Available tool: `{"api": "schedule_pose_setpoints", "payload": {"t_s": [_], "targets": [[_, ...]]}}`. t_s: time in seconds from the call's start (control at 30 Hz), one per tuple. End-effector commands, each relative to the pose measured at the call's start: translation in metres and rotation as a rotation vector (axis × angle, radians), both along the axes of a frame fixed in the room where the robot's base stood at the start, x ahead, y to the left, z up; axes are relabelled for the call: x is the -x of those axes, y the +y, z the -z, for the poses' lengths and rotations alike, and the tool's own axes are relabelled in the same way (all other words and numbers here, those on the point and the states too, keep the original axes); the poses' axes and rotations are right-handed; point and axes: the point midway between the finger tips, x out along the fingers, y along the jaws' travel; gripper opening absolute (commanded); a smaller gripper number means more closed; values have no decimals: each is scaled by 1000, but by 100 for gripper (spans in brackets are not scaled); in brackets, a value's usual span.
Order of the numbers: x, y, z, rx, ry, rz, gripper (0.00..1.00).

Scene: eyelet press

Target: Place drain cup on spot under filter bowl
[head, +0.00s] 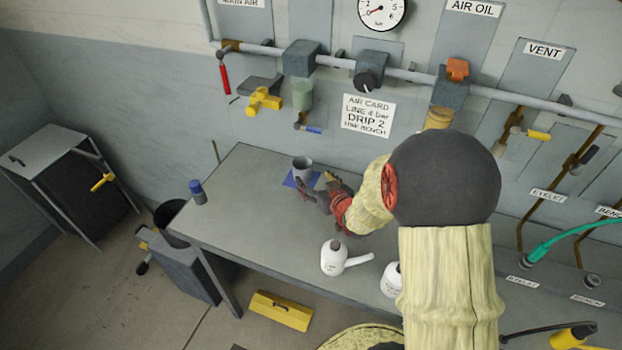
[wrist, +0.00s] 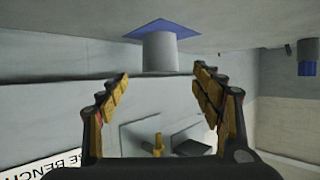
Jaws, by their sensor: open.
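The grey drain cup (head: 302,165) stands upright on the blue spot (head: 314,178) on the bench, below the filter bowl (head: 302,95) on the wall pipe. In the wrist view, which is upside down, the cup (wrist: 160,54) has its base on the blue spot (wrist: 158,26). My gripper (head: 318,188) is at the cup's near right side in the head view. In the wrist view my gripper (wrist: 160,75) is open, with the cup just beyond its fingertips and a gap on both sides. The head view does not clearly show the gap between cup and fingers.
A blue-capped container (head: 198,192) stands at the bench's left end. A white oil can (head: 340,258) sits at the front edge, with another white can (head: 391,280) beside my arm. A blue-handled valve (head: 307,127) hangs below the filter bowl. The bench left of the cup is clear.

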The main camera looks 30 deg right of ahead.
Motion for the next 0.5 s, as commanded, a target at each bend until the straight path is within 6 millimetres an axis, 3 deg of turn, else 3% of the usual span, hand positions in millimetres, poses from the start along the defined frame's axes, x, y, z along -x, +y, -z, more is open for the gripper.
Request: {"api": "schedule_pose_setpoints", "payload": {"t_s": [0.13,0.27,0.37,0.5], "targets": [[0,4,-22,24,33,6,66],[6,17,-63,57,119,27,66],[25,35,-99,70,204,44,66],[70,68,-141,62,327,48,66]]}}
